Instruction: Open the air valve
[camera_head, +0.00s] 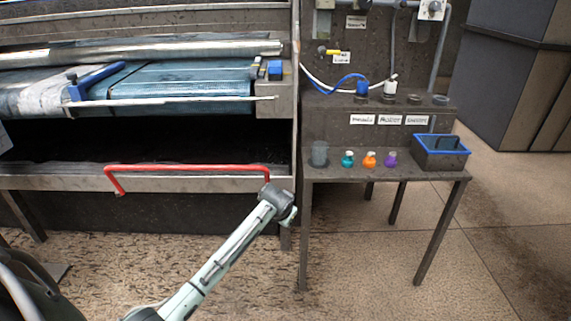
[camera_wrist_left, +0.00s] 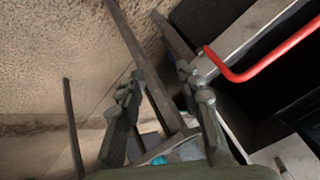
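A small yellow handle (camera_head: 328,51), which looks like the air valve, sits on the upper back panel of the machine beside a small white label (camera_head: 341,58). My left arm reaches up from the bottom of the head view. Its wrist end is in front of the red bar, low and to the left of the yellow handle and well apart from it. In the left wrist view my left gripper (camera_wrist_left: 160,86) has its two fingers spread apart, with nothing seen held between them. The yellow handle is not seen in the wrist view. My right gripper is not in view.
A red bar (camera_head: 190,167) runs along the machine's front edge; it also shows in the wrist view (camera_wrist_left: 268,66). A side table (camera_head: 335,172) holds a grey cup (camera_head: 319,154), small coloured bottles (camera_head: 369,160) and a blue-rimmed bin (camera_head: 440,157). The floor in front is clear.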

